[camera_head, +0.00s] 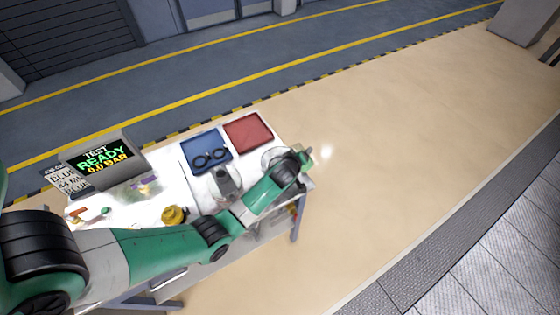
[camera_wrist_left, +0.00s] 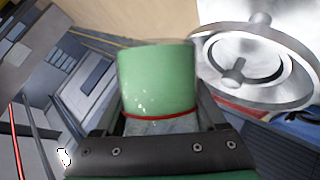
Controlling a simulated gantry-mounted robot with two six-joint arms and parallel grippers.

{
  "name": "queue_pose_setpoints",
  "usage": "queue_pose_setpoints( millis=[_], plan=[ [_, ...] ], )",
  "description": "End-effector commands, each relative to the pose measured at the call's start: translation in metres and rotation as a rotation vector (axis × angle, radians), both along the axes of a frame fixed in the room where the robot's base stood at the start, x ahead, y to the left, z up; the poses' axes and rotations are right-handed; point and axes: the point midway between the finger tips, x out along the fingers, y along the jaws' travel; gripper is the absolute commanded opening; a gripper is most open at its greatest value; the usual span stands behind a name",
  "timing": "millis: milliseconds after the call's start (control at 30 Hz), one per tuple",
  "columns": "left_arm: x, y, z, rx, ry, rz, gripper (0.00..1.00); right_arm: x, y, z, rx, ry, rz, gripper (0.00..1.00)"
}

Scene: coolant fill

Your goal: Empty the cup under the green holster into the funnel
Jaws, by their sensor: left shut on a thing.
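A clear cup with green contents (camera_wrist_left: 158,82) and a red line around it is between the fingers of my left gripper (camera_wrist_left: 155,125) in the left wrist view. The gripper is shut on it. A round metal funnel (camera_wrist_left: 250,66) with a central stem is right of the cup, apart from it in the picture. In the head view my left gripper (camera_head: 300,160) is at the right end of the table, and the funnel (camera_head: 270,154) is partly hidden behind it. I cannot make out the green holster. My right gripper is not in view.
A blue tray (camera_head: 188,148) with black rings and a red tray (camera_head: 248,133) lie along the table's back. A screen (camera_head: 103,160) reads TEST READY 0.0 BAR. A yellow round part (camera_head: 173,215) and a grey device (camera_head: 226,182) are close to my left arm.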

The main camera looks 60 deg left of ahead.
Motion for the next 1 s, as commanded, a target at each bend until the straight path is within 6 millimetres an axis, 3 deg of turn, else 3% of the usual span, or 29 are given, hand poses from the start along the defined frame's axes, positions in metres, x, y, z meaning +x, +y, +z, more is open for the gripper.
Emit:
queue_pose_setpoints(
  millis=[1000],
  plan=[
    [-0.0004, -0.0002, 0.0008, -0.095, -0.068, 0.000, 0.06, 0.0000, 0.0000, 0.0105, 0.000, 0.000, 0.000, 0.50]
  ],
)
